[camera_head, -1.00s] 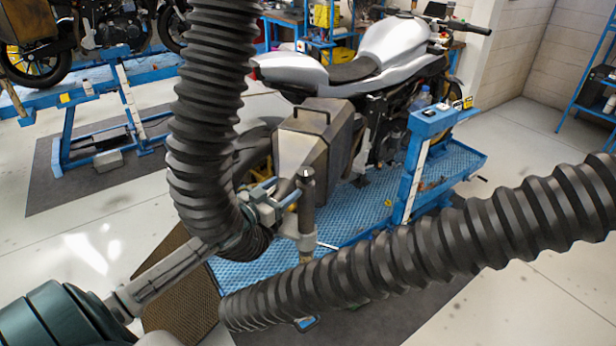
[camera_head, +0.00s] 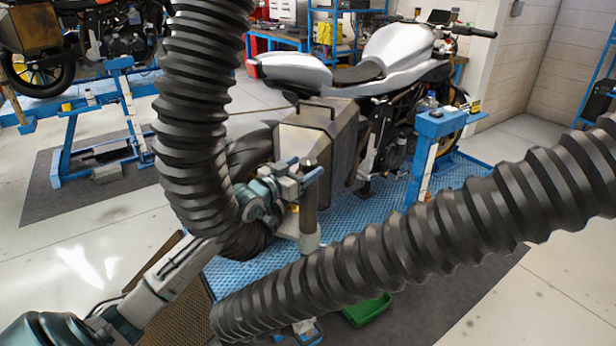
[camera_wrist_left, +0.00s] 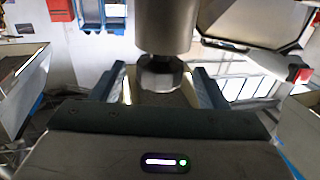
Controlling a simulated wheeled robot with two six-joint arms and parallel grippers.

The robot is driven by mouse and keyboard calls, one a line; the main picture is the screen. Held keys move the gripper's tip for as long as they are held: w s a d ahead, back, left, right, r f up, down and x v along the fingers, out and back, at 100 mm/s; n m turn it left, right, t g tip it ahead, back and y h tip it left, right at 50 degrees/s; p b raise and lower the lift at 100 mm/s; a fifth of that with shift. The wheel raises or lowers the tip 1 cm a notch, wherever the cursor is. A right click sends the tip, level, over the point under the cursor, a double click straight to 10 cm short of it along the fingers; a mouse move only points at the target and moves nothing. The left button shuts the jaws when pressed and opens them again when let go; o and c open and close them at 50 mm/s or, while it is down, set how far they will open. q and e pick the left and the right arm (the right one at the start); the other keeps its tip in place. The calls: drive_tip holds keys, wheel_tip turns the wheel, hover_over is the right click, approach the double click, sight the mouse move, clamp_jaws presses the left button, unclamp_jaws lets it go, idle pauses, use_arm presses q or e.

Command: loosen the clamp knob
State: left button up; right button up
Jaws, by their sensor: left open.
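The left wrist view shows a dark faceted knob (camera_wrist_left: 160,74) at the end of a thick grey cylinder (camera_wrist_left: 165,25). My left gripper (camera_wrist_left: 155,90) is open, with one blue-grey finger on each side of the knob and visible gaps between. In the head view my left gripper (camera_head: 300,174) is at the upper end of an upright grey post (camera_head: 309,215), beside the motorcycle's metal side case. The gripper partly covers the post's top, and I cannot tell there whether it touches. My right gripper is not in view.
Two thick black corrugated hoses hang close in front, one at left (camera_head: 190,110) and one across the lower right (camera_head: 430,240). A white motorcycle (camera_head: 395,48) stands on a blue lift (camera_head: 225,277). A green tray (camera_head: 367,310) lies below the right hose.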

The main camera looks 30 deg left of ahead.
use_arm(q)
drive_tip(key=shift+w+d+b, duration=0.15)
drive_tip(key=shift+w+b, duration=0.5)
drive_tip(key=shift+w, duration=0.6)
drive_tip(key=c, duration=1)
drive_tip(key=shift+o, duration=0.2)
